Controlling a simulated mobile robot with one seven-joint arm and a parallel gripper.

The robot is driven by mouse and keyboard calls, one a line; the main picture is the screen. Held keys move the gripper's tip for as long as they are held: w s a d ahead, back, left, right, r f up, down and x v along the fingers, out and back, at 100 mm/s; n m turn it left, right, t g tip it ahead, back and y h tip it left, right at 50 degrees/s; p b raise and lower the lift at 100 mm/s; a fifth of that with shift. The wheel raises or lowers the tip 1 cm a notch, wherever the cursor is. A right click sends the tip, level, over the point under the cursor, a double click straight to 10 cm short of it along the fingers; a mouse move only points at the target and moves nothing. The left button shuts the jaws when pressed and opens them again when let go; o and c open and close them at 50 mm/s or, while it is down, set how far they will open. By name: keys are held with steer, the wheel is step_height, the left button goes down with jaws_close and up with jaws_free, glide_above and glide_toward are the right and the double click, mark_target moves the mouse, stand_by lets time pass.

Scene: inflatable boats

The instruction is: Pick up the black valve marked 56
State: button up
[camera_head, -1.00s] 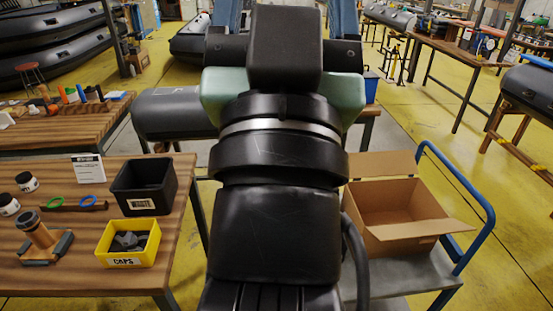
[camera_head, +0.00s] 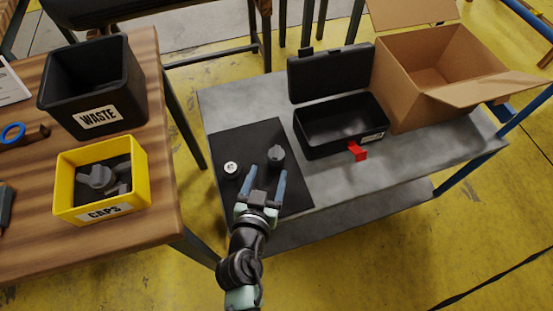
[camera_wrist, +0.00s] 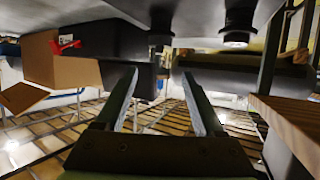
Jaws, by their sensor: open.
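Two small dark valves stand upright on a black mat (camera_head: 232,142) on a grey cart. One valve (camera_head: 231,168) has a pale round top with a mark too small to read. The other valve (camera_head: 277,155) looks dark grey on top, and no number shows on it. My gripper (camera_head: 265,178) is open and empty, over the front part of the mat, with its fingers pointing towards the dark-topped valve. The wrist view is upside down; the dark-topped valve (camera_wrist: 160,24) is beyond the open fingers (camera_wrist: 162,90), and the pale-topped valve (camera_wrist: 238,26) is off to the right.
An open black case (camera_head: 343,135) with a red latch stands right of the mat. An open cardboard box (camera_head: 432,65) is behind it. On the wooden table (camera_head: 165,190) at left are a black WASTE bin (camera_head: 97,112) and a yellow CAPS bin (camera_head: 100,205).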

mark_target(276, 153)
steer(key=x, duration=0.5)
steer(key=shift+w, duration=0.35)
steer(key=shift+f+b+x, duration=0.25)
steer(key=shift+b+x, duration=0.35)
steer(key=shift+x, duration=2)
steer(key=shift+s+d, duration=0.1)
jaws_close()
